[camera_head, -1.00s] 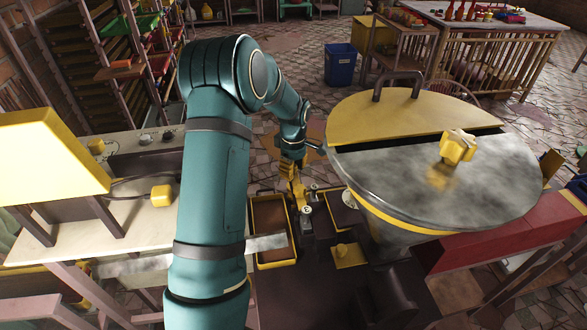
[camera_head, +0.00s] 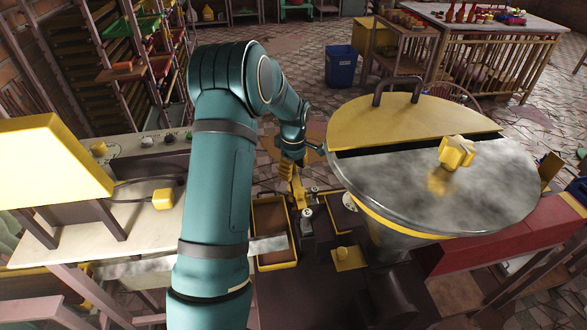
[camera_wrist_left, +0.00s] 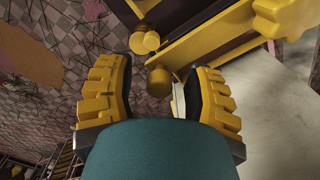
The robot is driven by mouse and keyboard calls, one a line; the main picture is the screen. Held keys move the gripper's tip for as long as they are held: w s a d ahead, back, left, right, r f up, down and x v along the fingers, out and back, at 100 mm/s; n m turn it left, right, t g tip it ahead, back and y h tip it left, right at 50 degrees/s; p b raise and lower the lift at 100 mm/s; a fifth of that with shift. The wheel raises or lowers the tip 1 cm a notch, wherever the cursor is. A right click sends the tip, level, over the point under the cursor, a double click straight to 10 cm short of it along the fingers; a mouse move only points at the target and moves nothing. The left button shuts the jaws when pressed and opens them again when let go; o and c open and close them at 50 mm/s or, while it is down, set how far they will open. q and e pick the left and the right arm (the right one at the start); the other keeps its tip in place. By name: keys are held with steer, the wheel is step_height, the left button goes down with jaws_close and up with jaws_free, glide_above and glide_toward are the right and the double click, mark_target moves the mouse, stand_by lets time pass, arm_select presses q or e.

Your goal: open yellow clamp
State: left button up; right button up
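My left arm reaches down past the machine, and its yellow-fingered left gripper (camera_head: 297,186) is small in the head view, left of the big round hopper. In the left wrist view, the gripper's two fingers (camera_wrist_left: 160,92) stand wide apart. A yellow clamp part with a rounded knob end (camera_wrist_left: 158,82) sits between the fingers, with clear gaps visible on both sides. A yellow bar (camera_wrist_left: 210,45) runs from it to the upper right. In the head view the clamp is small and partly hidden by the gripper. My right gripper is not in view.
The metal hopper (camera_head: 440,192) with a half-open yellow lid (camera_head: 400,120) stands right of the gripper. A yellow-rimmed tray (camera_head: 257,262) lies below and left of it. A white worktop (camera_head: 120,225) is at the left. A blue bin (camera_head: 342,66) stands on the floor behind.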

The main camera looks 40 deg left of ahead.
arm_select(q)
step_height(320, 180, up, 12)
stand_by(0.6)
stand_by(0.5)
